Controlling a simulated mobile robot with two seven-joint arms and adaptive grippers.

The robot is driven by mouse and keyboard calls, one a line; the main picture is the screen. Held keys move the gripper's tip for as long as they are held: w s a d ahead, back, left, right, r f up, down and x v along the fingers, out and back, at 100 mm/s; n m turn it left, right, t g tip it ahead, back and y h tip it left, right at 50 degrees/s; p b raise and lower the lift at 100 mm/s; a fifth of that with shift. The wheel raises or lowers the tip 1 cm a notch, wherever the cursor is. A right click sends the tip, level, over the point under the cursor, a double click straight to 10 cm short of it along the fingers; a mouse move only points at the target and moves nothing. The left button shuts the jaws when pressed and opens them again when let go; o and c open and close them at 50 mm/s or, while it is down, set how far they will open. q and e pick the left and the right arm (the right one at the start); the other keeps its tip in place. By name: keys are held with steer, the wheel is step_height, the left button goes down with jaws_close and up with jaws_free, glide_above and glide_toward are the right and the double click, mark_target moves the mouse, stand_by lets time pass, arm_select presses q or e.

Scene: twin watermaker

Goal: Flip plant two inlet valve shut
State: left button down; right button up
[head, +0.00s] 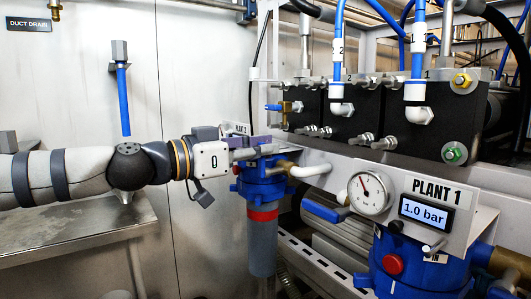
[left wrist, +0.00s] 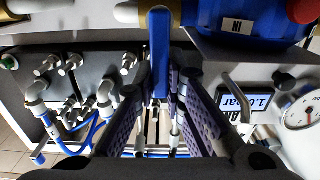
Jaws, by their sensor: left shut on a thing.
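The plant two unit, a blue filter head (head: 262,188) over a grey bowl with a red band, stands at the centre of the head view, under a "PLANT 2" sign (head: 236,128) partly covered by my gripper. My left gripper (head: 268,150) reaches in from the left, just above that head. In the left wrist view a blue valve handle (left wrist: 159,50) stands between the two finger pads of my left gripper (left wrist: 160,95), which is shut on it. The handle runs up and down in that picture. In the head view the gripper hides it. My right gripper is not in view.
Plant one, with its gauge (head: 369,193), display (head: 426,214) reading 1.0 bar and blue lever (head: 325,210), stands to the right. Black valve blocks (head: 355,115) with blue hoses are above. A steel bench (head: 75,235) is at left. A blue tube (head: 123,98) shows by the wall.

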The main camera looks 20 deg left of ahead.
arm_select(q)
steer(key=c, duration=1.6)
jaws_free()
steer(key=shift+c, duration=0.2)
steer(key=shift+a, duration=0.1)
